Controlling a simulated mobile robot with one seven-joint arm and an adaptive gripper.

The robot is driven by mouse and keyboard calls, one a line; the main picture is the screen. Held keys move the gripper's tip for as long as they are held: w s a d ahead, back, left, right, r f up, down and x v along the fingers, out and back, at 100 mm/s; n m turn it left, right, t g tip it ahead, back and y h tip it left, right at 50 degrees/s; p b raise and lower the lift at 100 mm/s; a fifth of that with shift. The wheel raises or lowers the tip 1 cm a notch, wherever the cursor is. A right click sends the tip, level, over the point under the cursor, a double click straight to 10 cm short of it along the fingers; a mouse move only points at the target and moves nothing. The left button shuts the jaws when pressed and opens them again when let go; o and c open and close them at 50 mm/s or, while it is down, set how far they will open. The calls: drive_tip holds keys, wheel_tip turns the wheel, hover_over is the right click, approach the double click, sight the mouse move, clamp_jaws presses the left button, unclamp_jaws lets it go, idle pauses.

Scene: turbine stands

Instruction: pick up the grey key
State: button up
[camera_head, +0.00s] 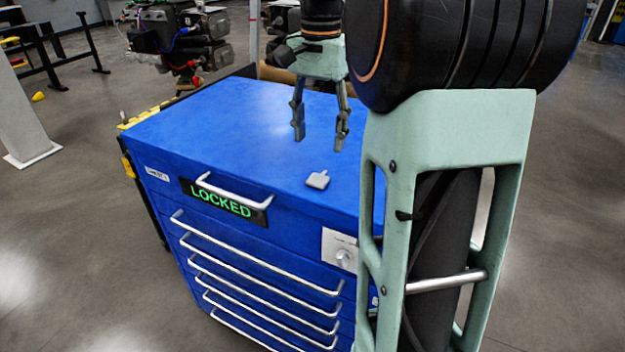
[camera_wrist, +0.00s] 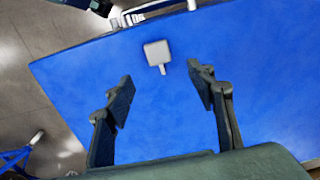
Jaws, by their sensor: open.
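The grey key (camera_head: 317,180) lies flat on the blue top of the tool cabinet (camera_head: 225,110), near its front edge. In the wrist view the key (camera_wrist: 157,53) shows a square head and a short narrow end, and lies beyond the fingertips, roughly centred between them. My gripper (camera_head: 320,138) hangs above the cabinet top with its fingers pointing down, behind the key in the head view. In the wrist view my gripper (camera_wrist: 160,90) is open, with nothing between its fingers. It does not touch the key.
The cabinet front has a sign reading LOCKED (camera_head: 222,199), several drawers with silver handles (camera_head: 255,252), and a white plate with a round knob (camera_head: 342,257). Machinery (camera_head: 180,40) stands behind the cabinet. The cabinet top around the key is clear.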

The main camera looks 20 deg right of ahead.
sight(318, 179)
wheel_tip(318, 179, down, 3)
drive_tip(key=shift+f, duration=0.15)
drive_tip(key=shift+s+a+f+b, duration=0.1)
drive_tip(key=shift+s+f+b, duration=0.1)
drive_tip(key=shift+f, duration=1.15)
drive_tip(key=shift+s+a+f+b, duration=0.1)
drive_tip(key=shift+s+f, duration=0.05)
drive_tip(key=shift+f, duration=1.2)
drive_tip(key=shift+c, duration=0.5)
drive_tip(key=c, duration=0.9)
drive_tip(key=shift+c, duration=0.2)
drive_tip(key=shift+r, duration=0.15)
